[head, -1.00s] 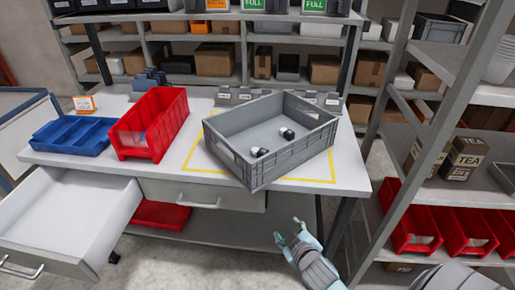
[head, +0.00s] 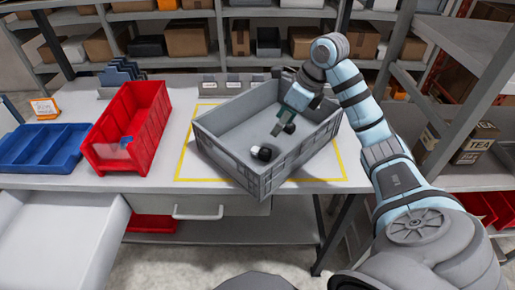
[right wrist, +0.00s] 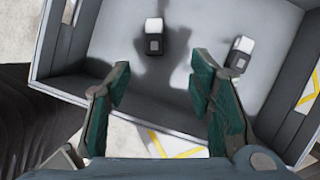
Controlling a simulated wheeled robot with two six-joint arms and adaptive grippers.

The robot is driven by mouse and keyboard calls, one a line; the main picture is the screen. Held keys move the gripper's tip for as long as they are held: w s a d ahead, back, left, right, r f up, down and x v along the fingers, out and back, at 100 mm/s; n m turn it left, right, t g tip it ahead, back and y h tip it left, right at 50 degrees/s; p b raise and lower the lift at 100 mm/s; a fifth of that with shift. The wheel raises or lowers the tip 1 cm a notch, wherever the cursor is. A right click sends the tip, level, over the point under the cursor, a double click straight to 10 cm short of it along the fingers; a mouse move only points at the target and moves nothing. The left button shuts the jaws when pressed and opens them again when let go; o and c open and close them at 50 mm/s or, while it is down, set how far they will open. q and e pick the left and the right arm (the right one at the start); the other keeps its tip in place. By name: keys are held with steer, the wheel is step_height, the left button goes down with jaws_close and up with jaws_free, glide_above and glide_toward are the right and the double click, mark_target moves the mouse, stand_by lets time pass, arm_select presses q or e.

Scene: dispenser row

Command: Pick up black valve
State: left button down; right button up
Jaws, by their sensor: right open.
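Two small black-and-white pieces, which look like valves, lie on the floor of the grey crate (head: 222,160). The nearer one (head: 263,153) is near the crate's front; the other (head: 289,128) is close to my right gripper (head: 283,121). In the right wrist view both show beyond the fingers, one at upper middle (right wrist: 154,38) and one to the right (right wrist: 240,53). My right gripper (right wrist: 160,72) is open and empty, its fingers reaching over the crate. My left gripper is not in view.
The crate stands inside a yellow outline on the white table (head: 160,180). A red bin (head: 130,125) and a blue divided tray (head: 40,150) stand left of it. An open drawer (head: 65,230) juts out at front left. Shelving (head: 470,100) is close on the right.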

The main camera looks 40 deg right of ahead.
glide_toward(262, 149)
steer(key=x, duration=0.2)
steer(key=shift+s+a+f, duration=0.15)
steer(key=shift+f, duration=0.25)
steer(key=x, duration=0.5)
steer(key=shift+w+f, duration=0.35)
steer(key=shift+f, duration=0.2)
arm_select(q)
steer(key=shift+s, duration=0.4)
arm_select(e)
steer(key=shift+c, duration=0.2)
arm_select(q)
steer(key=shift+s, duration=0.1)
arm_select(e)
jaws_close()
